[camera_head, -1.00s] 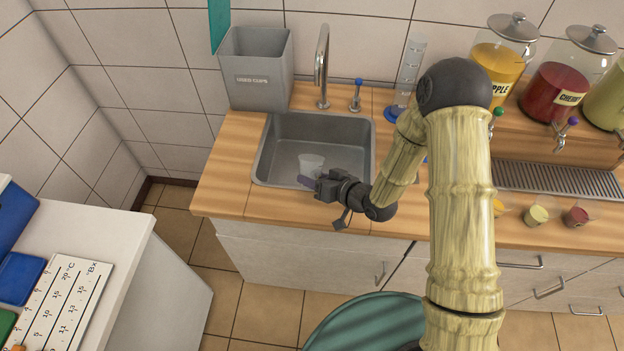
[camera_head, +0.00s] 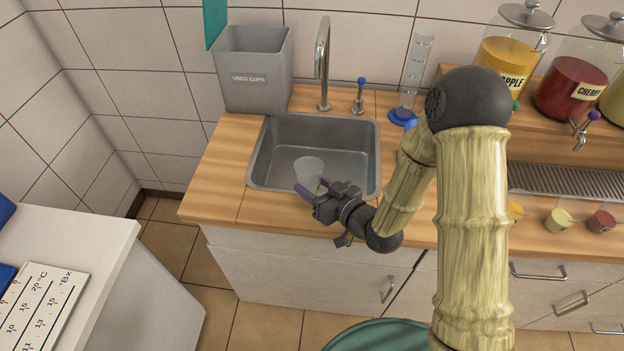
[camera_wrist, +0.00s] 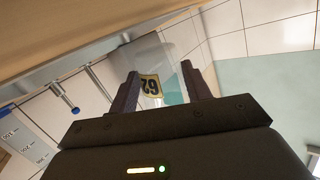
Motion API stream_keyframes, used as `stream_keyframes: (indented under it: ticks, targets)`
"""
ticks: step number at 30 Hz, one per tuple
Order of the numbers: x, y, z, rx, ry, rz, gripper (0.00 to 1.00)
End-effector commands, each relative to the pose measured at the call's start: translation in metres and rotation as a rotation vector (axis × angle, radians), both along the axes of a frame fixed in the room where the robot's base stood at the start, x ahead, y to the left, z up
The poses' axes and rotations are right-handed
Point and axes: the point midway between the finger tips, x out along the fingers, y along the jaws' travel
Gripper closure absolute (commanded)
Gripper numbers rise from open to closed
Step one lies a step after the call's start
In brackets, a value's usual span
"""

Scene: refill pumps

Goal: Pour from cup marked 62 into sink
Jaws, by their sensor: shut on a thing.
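A clear cup (camera_head: 308,170) is in my gripper (camera_head: 313,187), above the front part of the grey sink (camera_head: 276,128). In the wrist view the cup (camera_wrist: 152,52) is between the two fingers of my gripper (camera_wrist: 160,78), which are shut on it. A yellow label (camera_wrist: 150,86) on it appears upside down and reads like 62. The cup looks slightly tilted in the head view. I cannot tell how much liquid it holds, and no stream shows.
A grey used-cups bin (camera_head: 255,72) stands behind the sink at left. The faucet (camera_head: 322,65) rises behind the basin. A measuring cylinder (camera_head: 414,72) on a blue base stands at right. Juice jars (camera_head: 510,65) and small cups (camera_head: 560,217) are farther right.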

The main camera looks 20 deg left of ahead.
Motion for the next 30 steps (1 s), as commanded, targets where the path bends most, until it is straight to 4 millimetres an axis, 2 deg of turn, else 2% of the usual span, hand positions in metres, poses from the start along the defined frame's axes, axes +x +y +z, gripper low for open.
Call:
stream_keyframes:
  ticks: [8, 22, 24, 30]
  targets:
    - [-0.003, 0.000, 0.000, 0.002, -0.010, 0.000, 0.75]
    - [-0.024, -0.004, 0.007, 0.018, -0.108, 0.000, 0.75]
    - [-0.025, -0.004, 0.015, 0.021, -0.114, 0.001, 0.75]
    - [-0.028, -0.003, 0.018, 0.027, -0.133, 0.007, 0.75]
